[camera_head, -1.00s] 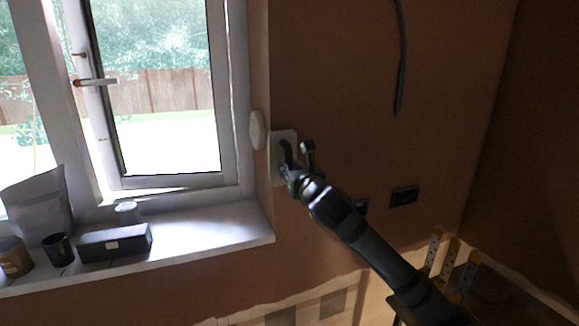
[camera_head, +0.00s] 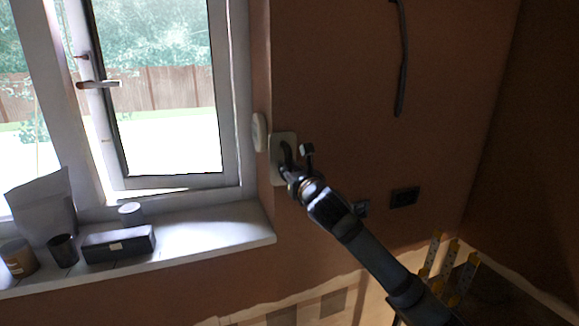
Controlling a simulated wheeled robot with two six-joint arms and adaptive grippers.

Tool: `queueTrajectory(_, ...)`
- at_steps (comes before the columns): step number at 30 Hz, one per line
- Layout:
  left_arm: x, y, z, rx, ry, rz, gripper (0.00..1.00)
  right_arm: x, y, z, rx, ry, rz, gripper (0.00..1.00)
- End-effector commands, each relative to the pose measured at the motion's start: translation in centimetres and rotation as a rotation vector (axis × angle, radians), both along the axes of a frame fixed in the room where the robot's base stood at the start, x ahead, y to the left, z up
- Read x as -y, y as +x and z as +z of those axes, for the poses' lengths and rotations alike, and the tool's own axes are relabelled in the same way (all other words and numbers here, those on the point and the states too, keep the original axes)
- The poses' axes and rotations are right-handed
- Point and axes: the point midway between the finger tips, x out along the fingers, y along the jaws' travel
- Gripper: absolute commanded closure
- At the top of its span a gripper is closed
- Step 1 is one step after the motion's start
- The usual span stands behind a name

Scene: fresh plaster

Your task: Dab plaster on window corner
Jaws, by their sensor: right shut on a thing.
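The window (camera_head: 231,100) fills the left of the head view, with a white frame and a sill (camera_head: 200,237) below it. A pale, rounded plate (camera_head: 276,150) lies at the gripper's tip, against or close to the wall; I cannot tell which. A white round piece (camera_head: 259,132) sits on the window reveal just left of it. Plaster on the tool cannot be made out. My left gripper is out of view.
On the sill stand a grey pouch (camera_head: 42,207), a brown jar (camera_head: 19,258), a dark cup (camera_head: 63,250), a black box (camera_head: 118,244) and a small white pot (camera_head: 130,213). A cable (camera_head: 401,70) hangs on the brown wall (camera_head: 340,80). A dark socket (camera_head: 404,197) is at right, above yellow-tipped strips (camera_head: 450,260).

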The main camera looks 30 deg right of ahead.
Motion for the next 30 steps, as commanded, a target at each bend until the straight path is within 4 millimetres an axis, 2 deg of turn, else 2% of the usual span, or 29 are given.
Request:
queueTrajectory(5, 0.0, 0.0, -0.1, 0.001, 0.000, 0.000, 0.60, 0.0, 0.0, -0.2, 0.000, -0.001, 0.000, 1.00)
queueTrajectory(15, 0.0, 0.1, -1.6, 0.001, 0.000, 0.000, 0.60, 0.0, -0.1, -3.6, 0.000, -0.001, 0.000, 1.00)
queueTrajectory(23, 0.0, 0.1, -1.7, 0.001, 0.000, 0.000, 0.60, 0.0, -0.1, -4.1, 0.002, -0.001, 0.001, 1.00)
queueTrajectory(30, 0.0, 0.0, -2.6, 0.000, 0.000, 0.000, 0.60, 0.0, 0.1, -6.2, -0.001, -0.001, 0.000, 1.00)
